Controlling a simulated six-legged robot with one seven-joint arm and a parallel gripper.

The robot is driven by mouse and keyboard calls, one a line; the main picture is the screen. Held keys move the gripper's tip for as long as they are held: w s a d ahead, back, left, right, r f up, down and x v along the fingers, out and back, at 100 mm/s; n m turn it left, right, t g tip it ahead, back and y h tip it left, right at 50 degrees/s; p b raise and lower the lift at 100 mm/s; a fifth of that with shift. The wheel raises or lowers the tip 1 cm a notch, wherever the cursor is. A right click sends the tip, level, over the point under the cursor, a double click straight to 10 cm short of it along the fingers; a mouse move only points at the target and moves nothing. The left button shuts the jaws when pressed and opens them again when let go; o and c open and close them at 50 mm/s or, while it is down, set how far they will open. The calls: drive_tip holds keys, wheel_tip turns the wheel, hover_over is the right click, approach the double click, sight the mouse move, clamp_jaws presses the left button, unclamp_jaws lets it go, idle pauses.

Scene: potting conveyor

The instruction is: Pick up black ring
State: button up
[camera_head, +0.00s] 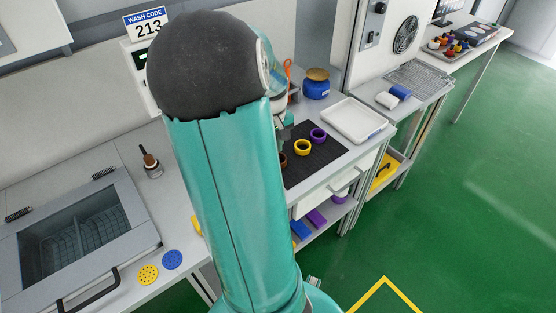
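I cannot make out a black ring. A dark mat (325,155) lies on the workbench to the right of my arm. On it are a yellow ring (303,148) and a purple ring (318,136). A brownish ring (283,160) shows at the mat's left, partly hidden by my arm. My teal arm fills the middle of the view and covers the mat's left part. Only a bit of the arm's far links shows beside the mat; the gripper's fingers are hidden.
A white tray (353,121) and a blue jar (316,86) stand beyond the mat. A sink unit (75,235), a brush (150,162) and yellow (148,274) and blue (172,260) discs are at left. Open green floor (480,210) lies at right.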

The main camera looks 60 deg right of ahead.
wheel_tip(320, 180, down, 5)
drive_tip(key=shift+w+f, duration=0.1)
drive_tip(key=shift+w, duration=0.05)
clamp_jaws()
